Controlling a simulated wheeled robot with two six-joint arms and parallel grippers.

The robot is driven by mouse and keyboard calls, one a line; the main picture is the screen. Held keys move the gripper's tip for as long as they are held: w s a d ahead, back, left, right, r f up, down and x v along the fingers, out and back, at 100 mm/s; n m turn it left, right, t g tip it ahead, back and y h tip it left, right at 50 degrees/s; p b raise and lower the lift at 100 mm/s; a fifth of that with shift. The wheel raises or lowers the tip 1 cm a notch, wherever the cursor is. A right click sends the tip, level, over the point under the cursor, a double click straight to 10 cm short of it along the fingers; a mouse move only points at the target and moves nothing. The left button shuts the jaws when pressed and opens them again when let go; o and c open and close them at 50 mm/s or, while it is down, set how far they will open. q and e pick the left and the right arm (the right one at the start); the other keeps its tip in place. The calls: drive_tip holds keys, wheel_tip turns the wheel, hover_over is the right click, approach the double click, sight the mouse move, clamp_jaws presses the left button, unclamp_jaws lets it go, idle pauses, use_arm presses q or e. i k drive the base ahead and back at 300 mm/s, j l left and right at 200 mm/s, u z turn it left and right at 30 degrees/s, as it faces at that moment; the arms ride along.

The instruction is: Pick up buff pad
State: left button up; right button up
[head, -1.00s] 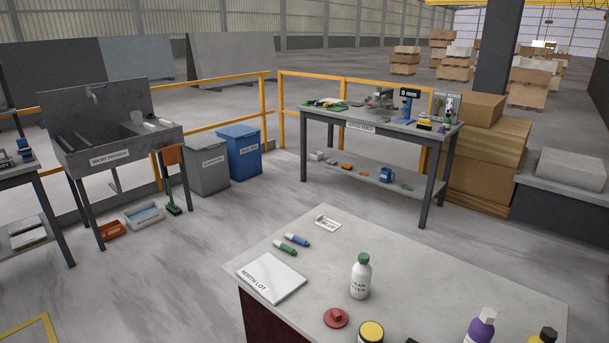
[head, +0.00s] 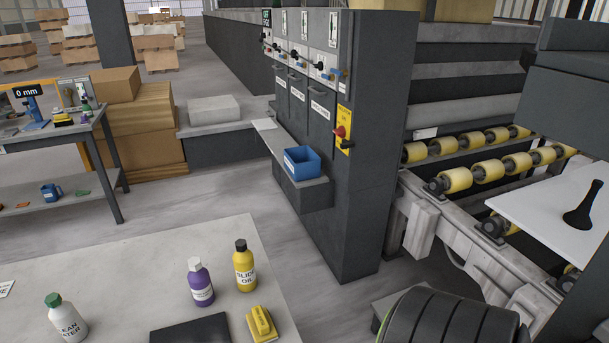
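No object can be surely read as the buff pad. A yellow block with a raised grip (head: 262,323) lies on the near stone-topped table (head: 120,262), at its right side; its small label is too small to read. A black flat item (head: 192,331) lies left of it, cut off by the lower edge. A yellow bottle with a black cap (head: 245,266), a purple bottle (head: 201,282) and a white bottle with a green cap (head: 67,317) stand upright on the same table. Neither of my grippers is in view.
A dark control cabinet (head: 372,140) with a blue bin (head: 302,163) on its ledge stands behind. A roller conveyor (head: 488,172) runs at right, with a white board (head: 545,222) beside it. A black ribbed round object (head: 450,322) is at lower right. Floor shows behind the table.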

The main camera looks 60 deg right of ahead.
sight(261, 325)
drive_tip(key=z, duration=1.35)
